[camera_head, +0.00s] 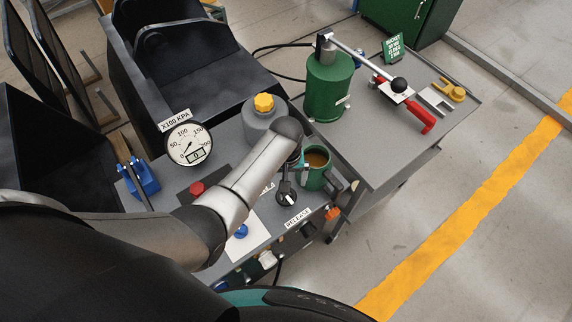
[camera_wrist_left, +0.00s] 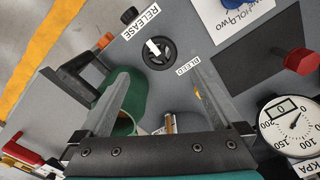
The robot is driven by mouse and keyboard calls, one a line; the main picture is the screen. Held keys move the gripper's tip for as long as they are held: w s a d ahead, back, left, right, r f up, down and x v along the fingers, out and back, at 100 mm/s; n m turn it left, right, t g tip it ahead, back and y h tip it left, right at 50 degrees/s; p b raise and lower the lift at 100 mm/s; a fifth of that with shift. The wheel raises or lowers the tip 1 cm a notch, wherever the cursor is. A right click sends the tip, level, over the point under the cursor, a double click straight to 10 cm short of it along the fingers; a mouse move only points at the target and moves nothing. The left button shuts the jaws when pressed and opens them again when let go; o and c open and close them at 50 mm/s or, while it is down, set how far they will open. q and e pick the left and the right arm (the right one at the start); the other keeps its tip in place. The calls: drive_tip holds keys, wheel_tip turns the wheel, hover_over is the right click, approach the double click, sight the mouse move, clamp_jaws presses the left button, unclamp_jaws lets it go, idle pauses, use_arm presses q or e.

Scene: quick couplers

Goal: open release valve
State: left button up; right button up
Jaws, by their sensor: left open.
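The release valve is a round black knob with a white pointer mark (camera_wrist_left: 158,50), set in the grey panel top between the RELEASE label (camera_wrist_left: 141,19) and the BLEED label (camera_wrist_left: 188,65). It also shows in the head view (camera_head: 287,198), just beyond the end of my left arm. My left gripper (camera_wrist_left: 161,72) is open and empty. In the wrist view its two fingers point toward the knob, one to each side, and the knob shows just past their tips. I cannot tell the remaining height. In the head view my arm mostly hides this gripper. My right gripper is not in view.
A green mug of brown liquid (camera_head: 315,182) stands close beside the knob, near the left gripper's finger. A pressure gauge (camera_head: 188,149), a red knob (camera_head: 197,188) and a yellow-capped grey bottle (camera_head: 262,128) are nearby. A green cylinder pump (camera_head: 328,88) stands on the farther table.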

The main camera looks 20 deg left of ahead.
use_arm(q)
wheel_tip(320, 180, up, 7)
idle(0.4)
idle(0.5)
